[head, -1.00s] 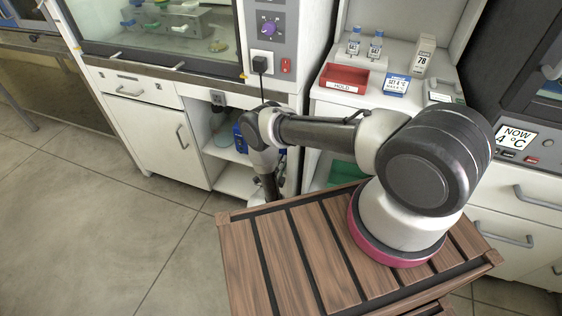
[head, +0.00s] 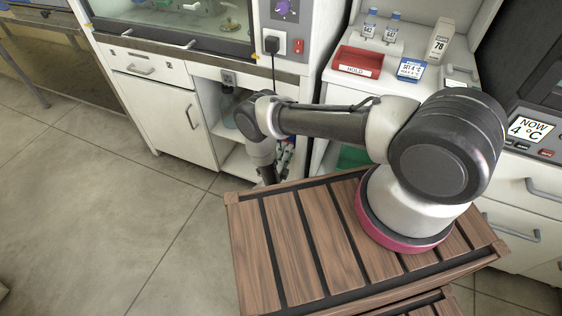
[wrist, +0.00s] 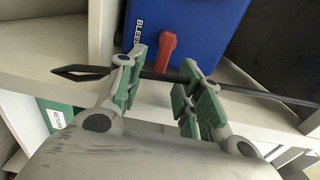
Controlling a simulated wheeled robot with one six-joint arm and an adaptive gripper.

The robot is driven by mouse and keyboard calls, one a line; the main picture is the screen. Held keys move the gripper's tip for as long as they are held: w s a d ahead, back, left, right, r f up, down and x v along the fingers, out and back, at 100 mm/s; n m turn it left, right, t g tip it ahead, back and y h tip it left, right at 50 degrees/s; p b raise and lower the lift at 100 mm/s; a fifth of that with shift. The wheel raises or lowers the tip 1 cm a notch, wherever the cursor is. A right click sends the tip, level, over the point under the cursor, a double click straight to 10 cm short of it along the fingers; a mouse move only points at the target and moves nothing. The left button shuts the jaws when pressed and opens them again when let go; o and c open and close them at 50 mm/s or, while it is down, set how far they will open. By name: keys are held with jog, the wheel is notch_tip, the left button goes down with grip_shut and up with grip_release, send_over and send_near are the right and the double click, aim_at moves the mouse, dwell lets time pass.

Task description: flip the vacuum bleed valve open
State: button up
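The red bleed lever (wrist: 166,52) sits on the front of a blue unit (wrist: 195,28), beside a white "BLEED" label (wrist: 139,35), in the wrist view. The lever stands roughly upright with its top bent to the right. My gripper (wrist: 164,64) is open, its green-padded fingers to the left and right of the lever. Whether either finger touches the lever cannot be told. A thin black cord or rod (wrist: 82,73) crosses the view at the fingertips. In the head view, my arm hides most of the unit and the lever.
The unit is in the open shelf bay (head: 236,160) below the glass-fronted cabinet (head: 185,18). A black plug cable (head: 273,68) hangs beside the bay. A red HOLD tray (head: 358,62) and bottles stand on the right counter. The floor at left (head: 90,210) is clear.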

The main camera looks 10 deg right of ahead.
jog(key=v, duration=0.7)
jog(key=shift+s, duration=0.15)
jog(key=shift+a, duration=0.1)
